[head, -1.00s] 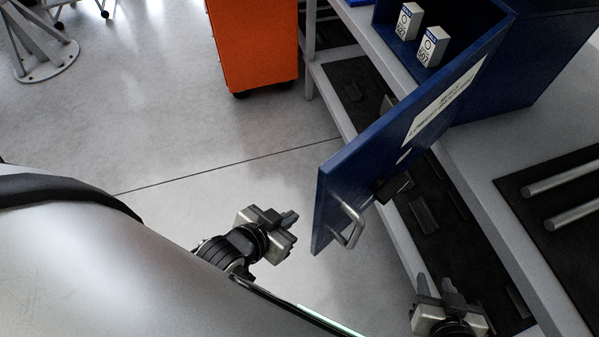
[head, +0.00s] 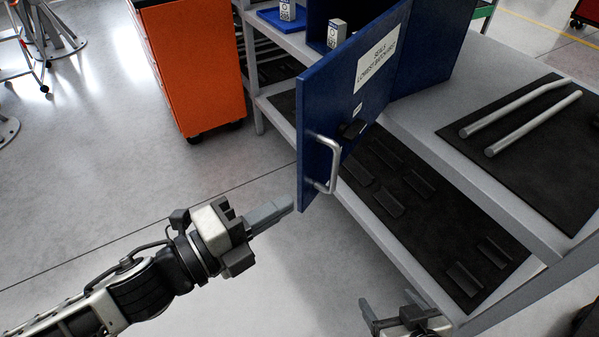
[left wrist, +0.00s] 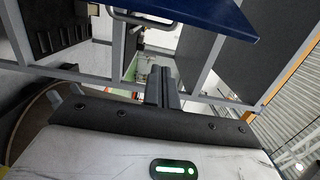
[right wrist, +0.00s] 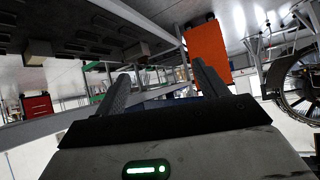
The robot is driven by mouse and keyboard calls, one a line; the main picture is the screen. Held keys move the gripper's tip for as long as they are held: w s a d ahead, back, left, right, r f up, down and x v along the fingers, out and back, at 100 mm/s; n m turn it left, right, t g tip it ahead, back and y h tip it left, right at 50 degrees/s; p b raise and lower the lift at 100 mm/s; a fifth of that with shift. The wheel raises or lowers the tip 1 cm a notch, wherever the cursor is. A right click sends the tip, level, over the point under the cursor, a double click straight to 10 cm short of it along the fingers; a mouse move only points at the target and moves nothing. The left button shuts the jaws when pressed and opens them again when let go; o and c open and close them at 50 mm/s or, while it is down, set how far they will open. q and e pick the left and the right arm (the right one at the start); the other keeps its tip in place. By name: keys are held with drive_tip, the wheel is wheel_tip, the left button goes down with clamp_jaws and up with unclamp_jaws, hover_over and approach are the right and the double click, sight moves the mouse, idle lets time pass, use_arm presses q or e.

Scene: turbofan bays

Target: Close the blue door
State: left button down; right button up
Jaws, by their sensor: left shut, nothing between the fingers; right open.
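The blue door (head: 347,87) stands open from the blue cabinet (head: 437,45), with a white label and a metal handle (head: 331,165) near its free edge. The door's lower edge also shows at the top of the left wrist view (left wrist: 200,12), with part of the handle. My left gripper (head: 290,205) is shut and empty, its fingertips just left of the door's free edge; whether they touch it I cannot tell. My right gripper (head: 392,304) is open and empty, low at the bench's front. It also shows in the right wrist view (right wrist: 160,88).
The cabinet stands on a grey bench (head: 420,135) with a lower shelf holding dark blocks. Two rods (head: 530,118) lie on a black mat at right. An orange cabinet (head: 190,65) stands back left. Floor left of the door is clear.

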sight(299, 172)
use_arm(q)
drive_tip(key=w+d, duration=0.1)
drive_tip(key=w, duration=0.1)
drive_tip(key=w+d+p, duration=0.1)
drive_tip(key=w, duration=0.1)
drive_tip(key=w+d+p, duration=0.1)
drive_tip(key=w+d, duration=0.1)
drive_tip(key=w, duration=0.1)
drive_tip(key=shift+w+a, duration=0.3)
drive_tip(key=shift+a, duration=0.25)
